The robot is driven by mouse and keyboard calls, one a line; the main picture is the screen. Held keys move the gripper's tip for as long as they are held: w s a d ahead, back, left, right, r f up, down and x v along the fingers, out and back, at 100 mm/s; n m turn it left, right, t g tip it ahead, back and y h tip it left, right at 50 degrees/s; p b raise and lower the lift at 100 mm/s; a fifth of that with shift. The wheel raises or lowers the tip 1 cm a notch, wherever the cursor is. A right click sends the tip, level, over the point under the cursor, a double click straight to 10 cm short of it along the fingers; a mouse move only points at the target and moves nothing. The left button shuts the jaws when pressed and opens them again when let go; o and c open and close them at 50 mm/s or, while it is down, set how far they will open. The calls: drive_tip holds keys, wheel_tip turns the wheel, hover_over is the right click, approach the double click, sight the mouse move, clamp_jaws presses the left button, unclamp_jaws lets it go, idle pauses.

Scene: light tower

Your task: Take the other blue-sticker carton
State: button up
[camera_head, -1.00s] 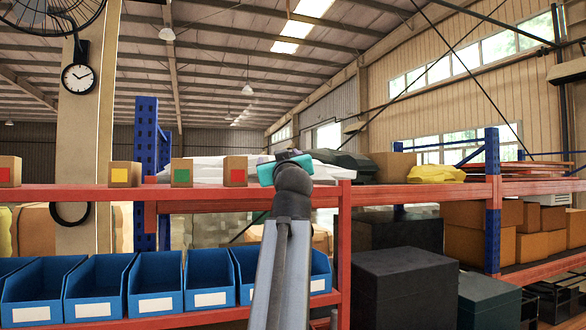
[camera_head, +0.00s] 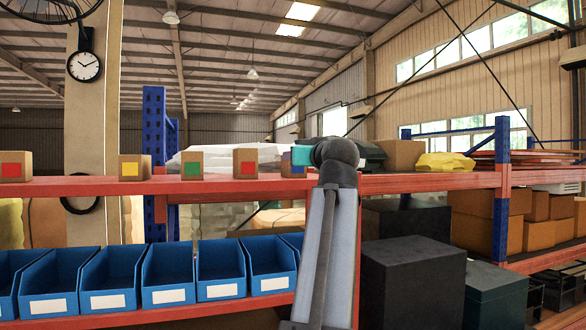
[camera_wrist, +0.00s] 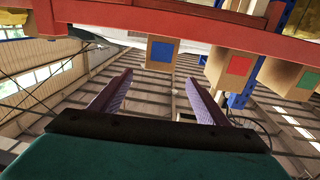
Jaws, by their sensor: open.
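A brown carton with a blue sticker (camera_wrist: 162,55) shows in the wrist view, ahead of the fingertips and roughly between them in the picture. My gripper (camera_wrist: 158,80) is open and empty, with a gap to the carton. Its fingers are hidden in the head view. No other blue sticker is visible.
A red-sticker carton (camera_head: 247,163) stands just left of the blue one, followed by green (camera_head: 192,165), yellow (camera_head: 134,167) and red (camera_head: 14,165) ones. Red shelf beam (camera_head: 420,182) runs underneath. Blue bins (camera_head: 167,277) sit below. White wrapped goods lie behind the cartons.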

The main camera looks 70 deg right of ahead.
drive_tip(key=shift+b+x, duration=2.8)
drive_tip(key=shift+x, duration=0.05)
drive_tip(key=shift+b+x, duration=0.55)
drive_tip(key=shift+x, duration=0.65)
drive_tip(key=shift+r, duration=0.15)
drive_tip(key=shift+w, duration=0.1)
drive_tip(key=shift+p+x, duration=1.15)
drive_tip(key=shift+x, duration=0.45)
drive_tip(key=shift+p+x, duration=0.3)
drive_tip(key=shift+x, duration=0.75)
drive_tip(key=c, duration=1.2)
